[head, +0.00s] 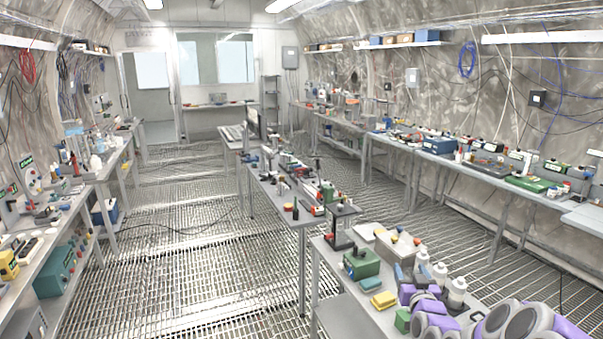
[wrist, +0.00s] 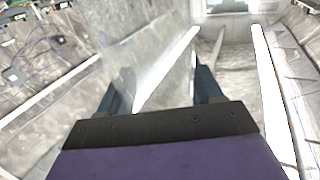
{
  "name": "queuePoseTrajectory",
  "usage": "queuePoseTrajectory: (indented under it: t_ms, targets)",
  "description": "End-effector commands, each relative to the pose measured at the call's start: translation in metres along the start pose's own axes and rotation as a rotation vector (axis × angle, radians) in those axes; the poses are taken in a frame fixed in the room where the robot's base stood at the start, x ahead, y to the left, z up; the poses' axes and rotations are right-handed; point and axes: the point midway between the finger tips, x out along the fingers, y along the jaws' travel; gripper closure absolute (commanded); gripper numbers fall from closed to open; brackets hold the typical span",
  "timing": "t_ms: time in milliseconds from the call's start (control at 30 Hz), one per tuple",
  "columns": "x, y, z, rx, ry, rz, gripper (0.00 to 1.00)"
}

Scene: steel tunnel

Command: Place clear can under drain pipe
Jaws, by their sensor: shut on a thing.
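In the wrist view my gripper (wrist: 160,88) shows its two dark fingers set well apart, with a clear, see-through can (wrist: 160,65) held between them. The can's outline is faint, and the wall and bright strips show through it. In the head view, purple and grey parts of my arm fill the lower right corner; I cannot make out the fingers or the can there. I cannot pick out a drain pipe in either view.
A near bench (head: 330,262) holds a green box (head: 361,263), a yellow block (head: 384,300) and white bottles (head: 457,292), close to my arm. Cluttered benches line both walls. The grated floor (head: 175,240) on the left is open, except for a dark cable. A doorway (head: 150,95) stands at the back.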

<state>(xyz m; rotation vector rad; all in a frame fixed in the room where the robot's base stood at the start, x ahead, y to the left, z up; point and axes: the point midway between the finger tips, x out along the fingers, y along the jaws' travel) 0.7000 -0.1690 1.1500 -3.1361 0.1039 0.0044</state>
Motion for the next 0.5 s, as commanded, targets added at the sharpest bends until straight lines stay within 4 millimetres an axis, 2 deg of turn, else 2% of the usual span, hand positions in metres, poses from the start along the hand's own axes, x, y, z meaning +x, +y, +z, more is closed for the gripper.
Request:
queuePoseTrajectory:
  t_ms: [33, 300, 400, 500]
  targets:
    - [0.005, -0.021, -0.015, -0.001, 0.007, -0.011, 0.88]
    - [0.013, -0.112, -0.070, 0.000, 0.005, -0.037, 0.88]
    - [0.012, -0.139, -0.083, -0.001, 0.004, -0.050, 0.88]
    - [0.009, -0.157, -0.092, -0.002, 0.004, -0.059, 0.88]
